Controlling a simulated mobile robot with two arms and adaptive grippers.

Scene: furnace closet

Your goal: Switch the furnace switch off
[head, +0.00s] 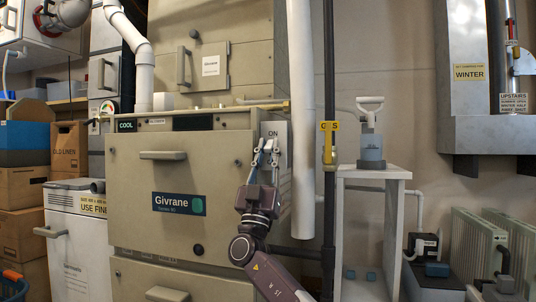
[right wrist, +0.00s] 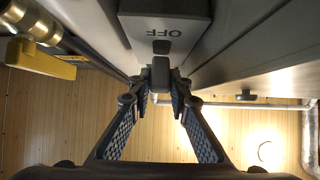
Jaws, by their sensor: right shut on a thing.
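The furnace switch is a light grey box (head: 275,130) on the right edge of the beige furnace (head: 130,180), with an ON label at its top in the head view. In the right wrist view the box (right wrist: 165,18) shows an OFF label upside down, with a small grey lever (right wrist: 160,68) below it in the picture. My right gripper (head: 267,150) is at the switch, its fingertips (right wrist: 161,84) closed around the lever. The fingers hide the lower part of the box in the head view. I cannot tell which way the lever is set. My left gripper is out of view.
A white vertical pipe (head: 300,120) and a dark gas pipe with a yellow valve handle (head: 328,127) run close to the right of the switch. A grey shelf stand (head: 372,172) stands further right. The yellow handle (right wrist: 40,60) also shows in the right wrist view.

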